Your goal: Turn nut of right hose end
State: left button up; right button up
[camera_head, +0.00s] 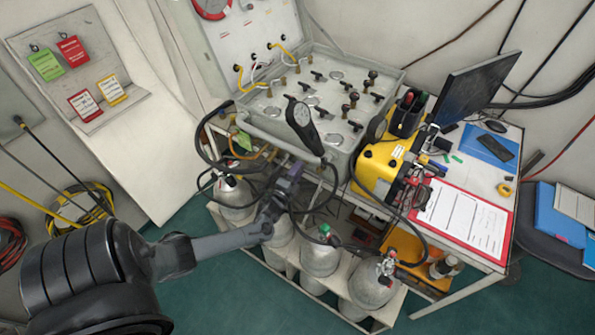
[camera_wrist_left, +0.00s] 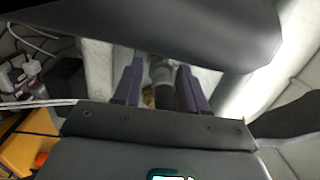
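My left gripper (camera_head: 287,181) reaches in from the left to the front of the air panel (camera_head: 262,127), above the gas cylinders. In the left wrist view its two purple fingers (camera_wrist_left: 160,88) stand apart. A grey cylindrical fitting (camera_wrist_left: 162,71) shows between them, with visible gaps at its sides. It may be a hose end with its nut, but I cannot tell which one. Black hoses (camera_head: 334,185) hang around the gripper in the head view and partly hide the spot. The nut of the right hose end cannot be picked out clearly. My right gripper is not in view.
Several grey cylinders (camera_head: 320,258) stand in a rack below the panel. A yellow case (camera_head: 378,170), a red clipboard (camera_head: 466,218) and a monitor (camera_head: 470,88) crowd the table at right. Green floor is clear in front.

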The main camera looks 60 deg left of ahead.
pick_arm(q)
jog(key=shift+o, duration=1)
jog(key=shift+s, duration=0.1)
jog(key=shift+s+d, duration=0.2)
jog(key=shift+s, duration=0.05)
jog(key=v, duration=1)
jog(key=shift+p, duration=0.35)
jog(key=shift+f, duration=0.1)
